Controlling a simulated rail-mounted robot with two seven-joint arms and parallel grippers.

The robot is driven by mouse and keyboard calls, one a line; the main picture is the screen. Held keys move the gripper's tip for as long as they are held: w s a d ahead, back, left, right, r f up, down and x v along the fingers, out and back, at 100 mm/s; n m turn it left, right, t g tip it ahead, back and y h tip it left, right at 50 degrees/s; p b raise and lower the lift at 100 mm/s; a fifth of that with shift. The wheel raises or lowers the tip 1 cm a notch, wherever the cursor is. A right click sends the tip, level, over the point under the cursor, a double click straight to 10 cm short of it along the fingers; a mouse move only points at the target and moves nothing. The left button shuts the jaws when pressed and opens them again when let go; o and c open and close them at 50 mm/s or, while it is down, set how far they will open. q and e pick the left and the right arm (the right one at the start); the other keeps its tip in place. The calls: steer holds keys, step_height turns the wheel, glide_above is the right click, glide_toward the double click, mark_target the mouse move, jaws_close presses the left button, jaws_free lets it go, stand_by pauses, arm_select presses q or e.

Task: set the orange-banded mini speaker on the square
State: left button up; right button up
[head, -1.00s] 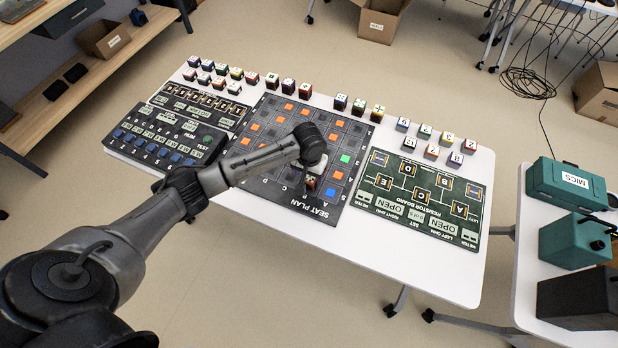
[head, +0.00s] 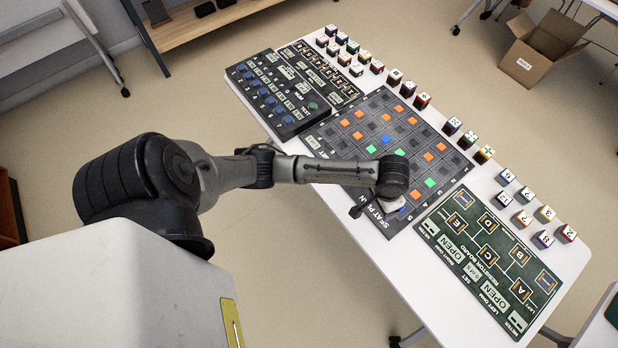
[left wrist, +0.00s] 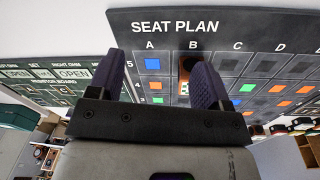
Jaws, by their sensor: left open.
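The dark seat plan board (head: 378,225) carries blue, orange and green squares; the frames do not single one out as the task's square. In the left wrist view, a small block with orange-brown sides (left wrist: 185,66) stands in column B near the lettered edge; it looks like the orange-banded mini speaker. My left gripper (left wrist: 158,78) is open over this edge of the board. Its right-hand finger partly covers the block, and I cannot tell whether they touch. A blue square (left wrist: 152,64) and an orange square (left wrist: 155,86) show between the fingers in column A.
Several small speaker cubes (head: 422,101) line the far table edge. A green resistor board (head: 440,228) lies to the right of the seat plan, with more cubes (head: 522,219) behind it. A dark panel with blue buttons (head: 262,102) lies to the left. White table shows at the front edge.

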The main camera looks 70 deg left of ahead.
arm_select(q)
steer(key=s+d+f+m+t+h, duration=0.15)
steer(key=s+d, duration=0.45)
steer(key=s, duration=0.6)
steer(key=s+a+r+m+t+y, duration=0.1)
steer(key=s+a+r+y, duration=0.1)
steer(key=s, duration=0.9)
steer(key=shift+s+a+r, duration=0.15)
steer(key=shift+a+r, duration=0.1)
steer(key=shift+r, duration=0.55)
